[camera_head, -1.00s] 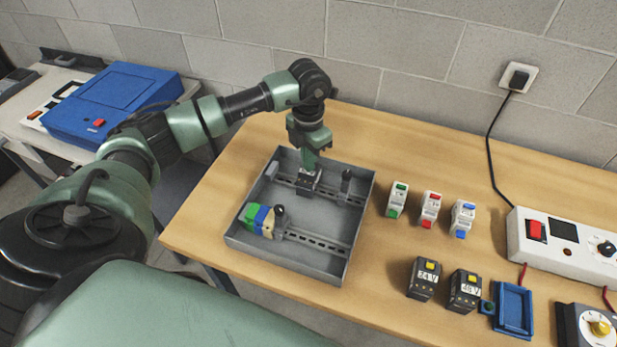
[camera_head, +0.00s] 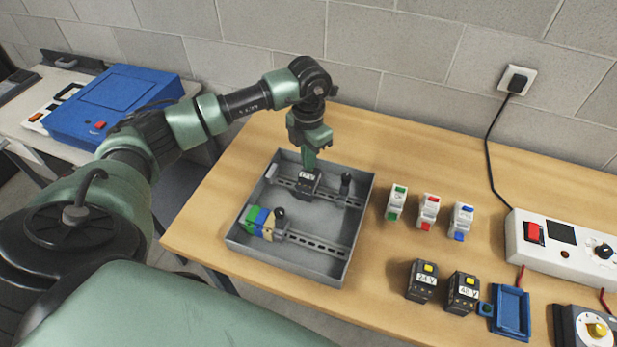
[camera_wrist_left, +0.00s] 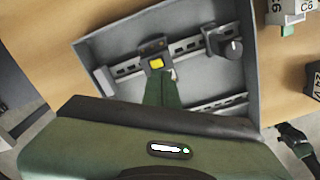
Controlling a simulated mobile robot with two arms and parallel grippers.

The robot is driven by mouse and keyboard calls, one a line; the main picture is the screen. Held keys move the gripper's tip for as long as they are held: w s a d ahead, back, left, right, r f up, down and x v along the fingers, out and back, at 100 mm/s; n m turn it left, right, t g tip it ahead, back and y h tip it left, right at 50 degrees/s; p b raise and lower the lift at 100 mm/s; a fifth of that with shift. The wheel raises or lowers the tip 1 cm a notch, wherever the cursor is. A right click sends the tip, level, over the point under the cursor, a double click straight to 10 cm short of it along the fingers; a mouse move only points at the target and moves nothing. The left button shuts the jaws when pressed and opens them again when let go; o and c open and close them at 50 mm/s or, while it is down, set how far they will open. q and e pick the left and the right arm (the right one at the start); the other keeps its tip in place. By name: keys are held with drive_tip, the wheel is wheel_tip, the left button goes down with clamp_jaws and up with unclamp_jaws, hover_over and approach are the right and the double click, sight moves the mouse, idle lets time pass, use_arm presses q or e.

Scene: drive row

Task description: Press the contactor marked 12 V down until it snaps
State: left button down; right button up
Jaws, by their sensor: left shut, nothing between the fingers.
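The contactor (camera_head: 306,184), a dark block with a small white label, sits at the back rail (camera_head: 335,195) inside the grey tray (camera_head: 290,270). The label is too small to read surely. In the left wrist view its yellow button (camera_wrist_left: 156,63) shows. My left gripper (camera_head: 309,166) is shut and empty, its green fingers pointing down at the contactor's top. In the left wrist view the fingertips (camera_wrist_left: 163,80) are close beside the button; whether they touch is unclear. I cannot tell whether the contactor is fully seated.
Green, blue and beige terminal blocks (camera_head: 260,221) sit on the front rail. A dark knobbed piece (camera_head: 345,186) stands on the back rail, right of the contactor. Outside the tray stand 24 V (camera_head: 422,281) and 48 V (camera_head: 462,292) contactors, three white modules (camera_head: 428,212) and a blue holder (camera_head: 511,312).

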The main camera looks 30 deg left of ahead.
sight(308, 174)
use_arm(q)
wheel_tip(308, 174, up, 6)
drive_tip(key=p, duration=0.3)
drive_tip(key=shift+r, duration=0.15)
drive_tip(key=shift+s, duration=0.1)
idle(0.6)
